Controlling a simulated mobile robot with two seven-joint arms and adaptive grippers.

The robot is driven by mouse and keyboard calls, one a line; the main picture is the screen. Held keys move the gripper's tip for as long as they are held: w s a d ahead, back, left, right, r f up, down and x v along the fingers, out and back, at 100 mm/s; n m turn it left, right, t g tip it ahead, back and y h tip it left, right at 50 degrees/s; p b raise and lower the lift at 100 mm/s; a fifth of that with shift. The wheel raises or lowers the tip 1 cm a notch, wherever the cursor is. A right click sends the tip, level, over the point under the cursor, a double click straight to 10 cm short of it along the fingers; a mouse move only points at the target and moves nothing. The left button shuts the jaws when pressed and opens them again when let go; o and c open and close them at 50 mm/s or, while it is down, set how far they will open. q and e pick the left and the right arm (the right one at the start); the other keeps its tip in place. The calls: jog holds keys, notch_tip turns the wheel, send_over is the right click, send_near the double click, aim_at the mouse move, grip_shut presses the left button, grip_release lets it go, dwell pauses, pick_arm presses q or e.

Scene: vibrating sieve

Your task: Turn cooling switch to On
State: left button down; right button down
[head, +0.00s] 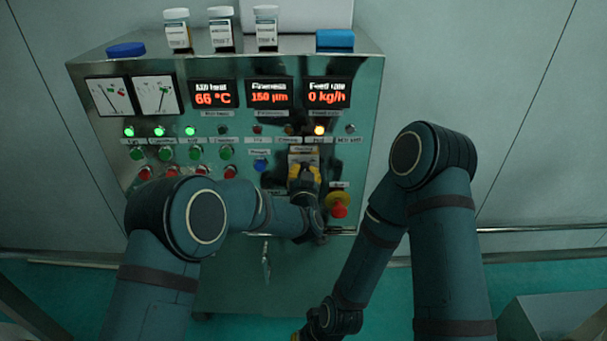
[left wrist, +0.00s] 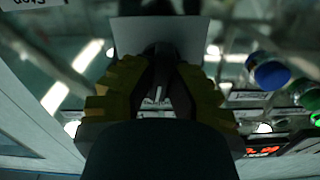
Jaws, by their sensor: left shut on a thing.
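The cooling switch sits on a pale plate (head: 303,157) in the lower right part of the steel control panel (head: 365,100). My left gripper (head: 304,178), with yellow fingers, is at this plate and covers most of the switch. In the left wrist view, the yellow fingers of my left gripper (left wrist: 157,88) close in from both sides on a small grey lever (left wrist: 158,95), with a pale plate (left wrist: 160,38) behind. The lever's position is hard to read. My right gripper (head: 298,336) is low at the bottom edge, away from the panel and mostly cut off.
A red and yellow emergency button (head: 339,204) is just right of my left gripper. A blue button (head: 261,165) is to its left. Green (head: 194,153) and red buttons are farther left. Several jars (head: 222,30) and a blue box (head: 335,39) stand on top.

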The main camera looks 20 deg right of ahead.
pick_arm(q)
jog(key=m, duration=0.3)
jog(key=shift+d+r+m, duration=0.1)
jog(key=shift+d+m, duration=0.05)
jog(key=shift+m, duration=1.85)
jog(key=c, duration=0.9)
grip_release()
jog(key=shift+c, duration=0.2)
jog(key=shift+s, duration=0.1)
jog(key=v, duration=1.1)
jog(key=shift+s, duration=0.35)
jog(key=shift+a, duration=0.25)
